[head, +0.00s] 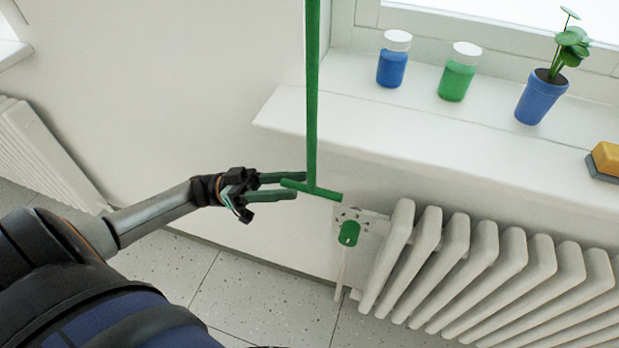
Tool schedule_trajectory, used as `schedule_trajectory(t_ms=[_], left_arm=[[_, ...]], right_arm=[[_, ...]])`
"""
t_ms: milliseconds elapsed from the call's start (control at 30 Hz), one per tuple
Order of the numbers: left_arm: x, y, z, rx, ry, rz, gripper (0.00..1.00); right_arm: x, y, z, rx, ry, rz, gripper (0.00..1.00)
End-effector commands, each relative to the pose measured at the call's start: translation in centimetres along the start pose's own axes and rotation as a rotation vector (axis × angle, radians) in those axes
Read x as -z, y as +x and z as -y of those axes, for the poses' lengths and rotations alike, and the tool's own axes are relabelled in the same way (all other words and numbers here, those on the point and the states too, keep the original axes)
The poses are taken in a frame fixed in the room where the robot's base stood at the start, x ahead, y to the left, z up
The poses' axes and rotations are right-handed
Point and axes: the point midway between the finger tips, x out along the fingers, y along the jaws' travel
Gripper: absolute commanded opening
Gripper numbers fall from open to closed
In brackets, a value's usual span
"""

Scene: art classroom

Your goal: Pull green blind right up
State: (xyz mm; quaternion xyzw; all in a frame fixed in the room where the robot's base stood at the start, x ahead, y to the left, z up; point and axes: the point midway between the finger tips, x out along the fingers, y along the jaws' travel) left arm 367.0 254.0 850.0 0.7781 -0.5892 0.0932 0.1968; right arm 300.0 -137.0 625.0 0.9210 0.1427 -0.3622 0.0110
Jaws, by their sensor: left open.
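A green pull cord or rod (312,95) hangs down from above the top of the head view. It ends in a green crossbar handle (322,191) just below the windowsill's front edge. The blind itself is out of view. My left gripper (300,186) comes in from the left, its two fingers pointing right. It is open, with the fingertips at the left end of the crossbar. I cannot tell whether they touch it. My right gripper is not in view.
A white windowsill (400,118) holds a blue jar (392,66), a green jar (457,80), a blue plant pot (541,98) and a yellow sponge (606,158). Below are a white radiator (480,265) and a green valve knob (349,233). Another radiator (45,160) stands at the left.

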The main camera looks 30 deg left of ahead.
Motion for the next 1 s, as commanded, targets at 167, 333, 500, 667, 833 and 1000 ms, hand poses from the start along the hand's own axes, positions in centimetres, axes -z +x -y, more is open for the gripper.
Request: schedule_trajectory(t_ms=[167, 333, 500, 667, 833, 1000], left_arm=[[0.1, 3.0, 0.0, -0.002, 0.001, -0.002, 0.50], [0.0, 4.3, 0.0, -0.001, 0.001, 0.000, 0.50], [-0.1, 4.6, 0.0, 0.000, 0.001, 0.001, 0.50], [-0.1, 4.5, 0.0, 0.000, 0.001, 0.002, 0.48], [-0.1, 4.5, 0.0, 0.000, 0.001, 0.002, 0.29], [-0.1, 4.5, 0.1, 0.001, 0.001, 0.002, 0.10]], right_arm=[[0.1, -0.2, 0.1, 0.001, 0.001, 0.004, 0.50], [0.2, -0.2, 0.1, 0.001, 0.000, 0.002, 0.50], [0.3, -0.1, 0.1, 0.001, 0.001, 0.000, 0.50], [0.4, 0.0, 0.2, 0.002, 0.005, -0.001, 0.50], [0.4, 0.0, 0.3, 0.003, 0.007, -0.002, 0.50], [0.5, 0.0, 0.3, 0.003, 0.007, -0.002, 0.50]])
